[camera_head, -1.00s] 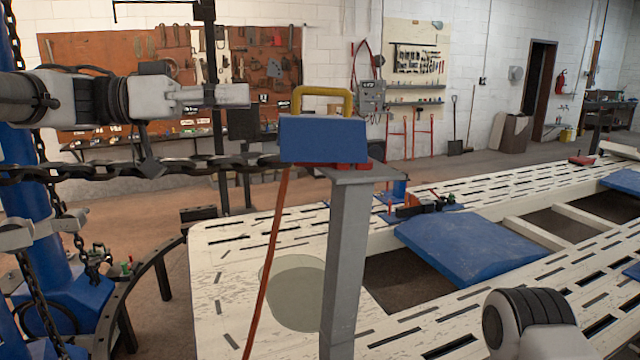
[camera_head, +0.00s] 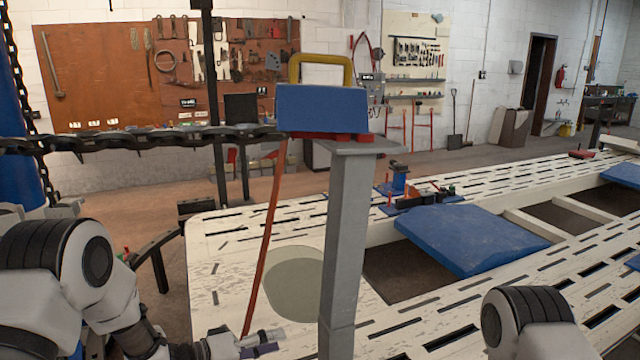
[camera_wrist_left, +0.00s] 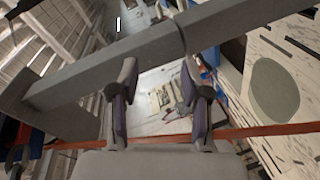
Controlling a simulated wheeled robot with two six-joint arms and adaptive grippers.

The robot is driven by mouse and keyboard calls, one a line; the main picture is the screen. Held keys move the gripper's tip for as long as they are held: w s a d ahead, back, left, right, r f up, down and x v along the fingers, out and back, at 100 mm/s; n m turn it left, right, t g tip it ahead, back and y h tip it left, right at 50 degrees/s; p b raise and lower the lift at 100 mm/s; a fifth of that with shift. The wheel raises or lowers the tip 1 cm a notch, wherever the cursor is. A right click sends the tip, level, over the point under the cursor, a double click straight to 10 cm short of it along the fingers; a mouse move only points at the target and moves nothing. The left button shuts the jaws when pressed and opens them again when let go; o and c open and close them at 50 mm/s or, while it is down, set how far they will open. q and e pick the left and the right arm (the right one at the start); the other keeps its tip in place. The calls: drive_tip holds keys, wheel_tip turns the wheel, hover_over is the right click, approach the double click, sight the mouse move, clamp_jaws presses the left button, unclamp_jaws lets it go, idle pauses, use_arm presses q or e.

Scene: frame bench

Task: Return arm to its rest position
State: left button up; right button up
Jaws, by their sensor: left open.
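My left arm (camera_head: 70,265) is low at the lower left of the head view. Its gripper (camera_head: 264,343) points right, low over the near left end of the white slotted frame bench (camera_head: 215,260). In the left wrist view, the two fingers of my left gripper (camera_wrist_left: 161,95) stand apart with nothing between them. Part of my right arm (camera_head: 530,320) shows at the bottom right of the head view; its gripper is out of view.
A grey post (camera_head: 347,240) stands right of my left gripper, carrying a blue box (camera_head: 322,110) with a yellow handle. A red-orange hose (camera_head: 268,245) hangs beside it, close to the gripper. A dark chain (camera_head: 130,138) spans above my left arm.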

use_arm(q)
drive_tip(key=s+a+f+n+g+y+b, duration=0.1)
drive_tip(key=s+a+f+n+y, duration=0.2)
drive_tip(key=s+f, duration=0.75)
drive_tip(key=s+a+f+n+g+y+b, duration=0.1)
drive_tip(key=s+a+f+y, duration=0.45)
drive_tip(key=f, duration=0.85)
drive_tip(key=s+a+f+m+g+y, duration=0.1)
drive_tip(key=s+a+m+g+y, duration=0.1)
drive_tip(key=s, duration=0.8)
drive_tip(key=s+a+f+m+g+y, duration=0.1)
drive_tip(key=s+a+m+g+y, duration=0.1)
drive_tip(key=s, duration=0.8)
drive_tip(key=a+g+y, duration=0.1)
drive_tip(key=a, duration=0.1)
drive_tip(key=shift+a+f+m+g+y, duration=0.25)
drive_tip(key=shift+a+m+g+y, duration=0.05)
drive_tip(key=shift+a+g+y, duration=0.1)
drive_tip(key=shift+s, duration=0.1)
